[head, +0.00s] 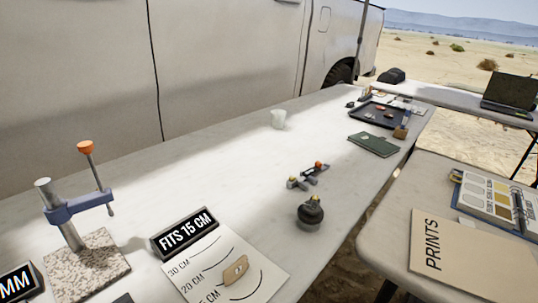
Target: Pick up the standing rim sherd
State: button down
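A tan sherd (236,270) with a small pale mark is on the white rim chart (212,283), near the chart's curved lines at the bottom of the view. I cannot tell for sure whether it stands on edge or lies flat. It is the only sherd close by that I can make out. My gripper is not in view, so its state does not show. Nothing covers the sherd.
A "FITS 15 CM" sign (185,232) stands behind the chart. A blue clamp stand (77,207) is at left. A dark knobbed object (311,212) and a small orange-knobbed tool (308,176) are to the right. A dark tray (362,123) lies farther back.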

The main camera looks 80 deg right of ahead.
aim_at(230, 275)
jog(key=k+j+z, duration=0.2)
jog(key=z, duration=0.2)
jog(key=k+j+z, duration=0.15)
jog(key=z, duration=0.25)
jog(key=k+z, duration=0.55)
jog(key=k, duration=0.65)
